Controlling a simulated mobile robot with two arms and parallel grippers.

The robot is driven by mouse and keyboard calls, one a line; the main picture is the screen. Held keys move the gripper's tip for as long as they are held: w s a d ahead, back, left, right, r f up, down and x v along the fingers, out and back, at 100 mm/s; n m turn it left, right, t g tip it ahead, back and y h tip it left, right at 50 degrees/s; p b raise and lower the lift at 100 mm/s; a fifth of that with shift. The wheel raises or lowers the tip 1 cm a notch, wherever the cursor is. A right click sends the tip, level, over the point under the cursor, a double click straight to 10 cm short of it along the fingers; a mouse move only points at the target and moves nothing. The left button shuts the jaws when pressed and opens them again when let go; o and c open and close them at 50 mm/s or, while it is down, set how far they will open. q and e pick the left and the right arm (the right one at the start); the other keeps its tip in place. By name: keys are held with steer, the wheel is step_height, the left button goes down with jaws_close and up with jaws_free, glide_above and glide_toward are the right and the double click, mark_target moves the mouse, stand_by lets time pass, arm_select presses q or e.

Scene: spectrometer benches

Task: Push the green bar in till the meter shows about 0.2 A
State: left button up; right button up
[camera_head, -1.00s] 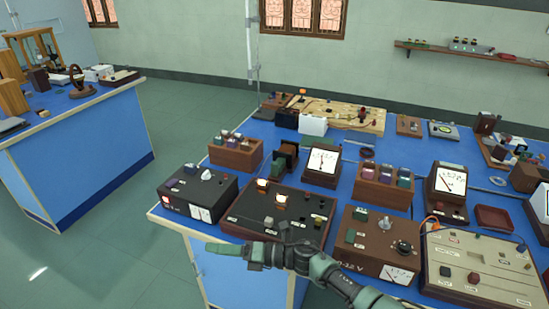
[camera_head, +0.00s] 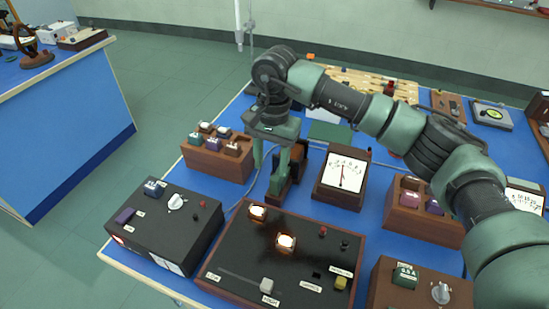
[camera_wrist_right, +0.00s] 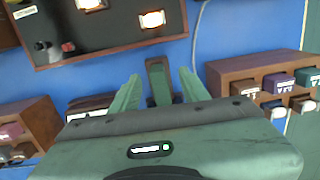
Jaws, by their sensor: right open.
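My right gripper (camera_head: 267,176) points down beside the upright brown and dark block (camera_head: 297,160) behind the black panel. In the right wrist view its two green fingers (camera_wrist_right: 158,80) are apart, with a narrow brown upright piece (camera_wrist_right: 155,66) with a dark green face showing between them. I cannot tell whether they touch it. The green bar is not clearly made out; the gripper hides part of the block. A flat green piece (camera_head: 330,131) lies behind it. The meter (camera_head: 344,172) has a white dial with its needle near upright; its numbers are too small to read. My left gripper is not in view.
The black panel (camera_head: 240,262) with two lit lamps stands in front. Brown racks of small blocks stand left (camera_head: 213,165) and right (camera_head: 400,216). A black box (camera_head: 160,235) is at the front left. A grey cable runs behind the gripper.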

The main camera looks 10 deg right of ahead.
mark_target(275, 177)
steer(key=shift+w+d+r+h, duration=0.3)
steer(key=shift+w+d, duration=0.1)
steer(key=shift+d, duration=0.1)
steer(key=shift+d+f, duration=0.15)
steer(key=shift+f, duration=0.6)
step_height(275, 177, down, 5)
steer(key=shift+s+r+p, duration=0.1)
steer(key=shift+p, duration=0.7)
steer(key=shift+f, duration=0.65)
steer(key=c, duration=1)
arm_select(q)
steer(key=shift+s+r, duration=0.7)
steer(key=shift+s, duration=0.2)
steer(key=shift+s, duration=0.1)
